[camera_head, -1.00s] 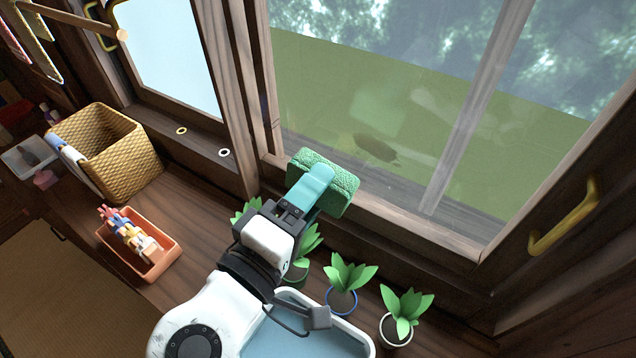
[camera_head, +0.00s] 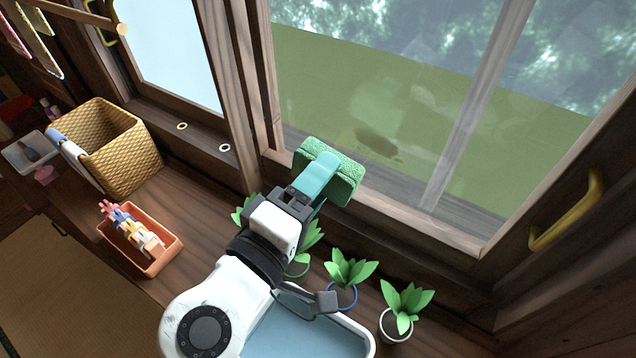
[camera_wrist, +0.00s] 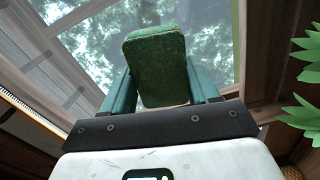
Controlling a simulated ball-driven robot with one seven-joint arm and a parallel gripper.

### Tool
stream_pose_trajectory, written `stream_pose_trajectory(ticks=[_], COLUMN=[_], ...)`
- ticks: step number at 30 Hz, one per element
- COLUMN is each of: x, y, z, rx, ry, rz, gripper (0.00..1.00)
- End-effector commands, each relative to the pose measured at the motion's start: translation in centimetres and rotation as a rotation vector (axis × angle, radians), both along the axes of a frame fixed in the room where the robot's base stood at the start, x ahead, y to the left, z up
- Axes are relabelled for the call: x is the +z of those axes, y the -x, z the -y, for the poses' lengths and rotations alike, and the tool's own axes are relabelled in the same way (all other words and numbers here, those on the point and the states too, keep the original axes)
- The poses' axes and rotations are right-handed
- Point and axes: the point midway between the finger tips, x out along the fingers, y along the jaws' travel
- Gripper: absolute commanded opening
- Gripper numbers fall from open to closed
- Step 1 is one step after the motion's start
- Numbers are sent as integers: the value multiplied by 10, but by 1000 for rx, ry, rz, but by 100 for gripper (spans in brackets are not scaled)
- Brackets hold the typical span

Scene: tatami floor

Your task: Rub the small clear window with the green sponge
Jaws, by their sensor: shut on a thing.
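My gripper (camera_head: 322,172) is shut on the green sponge (camera_head: 346,181), with a teal finger across it. In the wrist view the sponge (camera_wrist: 157,65) stands between both teal fingers, before the glass. A see-through window (camera_head: 420,100) fills the upper right, with trees and green ground behind it. A brown smudge (camera_head: 376,143) and faint pale patches show on its lower part. The sponge is at its lower left corner, over the frame; I cannot tell whether it touches. A smaller window (camera_head: 172,55) at upper left has a plain pale blue pane.
Potted plants (camera_head: 350,272) stand on the wooden sill below the sponge, beside a blue-bottomed tray (camera_head: 310,335). An orange box (camera_head: 150,262) and a wicker basket (camera_head: 130,150) are at left. A yellow handle (camera_head: 570,215) sticks out at right.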

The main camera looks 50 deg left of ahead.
Motion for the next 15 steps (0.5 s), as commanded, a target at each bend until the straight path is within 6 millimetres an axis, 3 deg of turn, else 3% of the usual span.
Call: stream_pose_trajectory(ticks=[6, 15], x=[0, 0], y=[-24, -43], z=[-5, -11], rx=[-3, -1], ry=[-1, -1], rz=[0, 1], gripper=[27, 27])
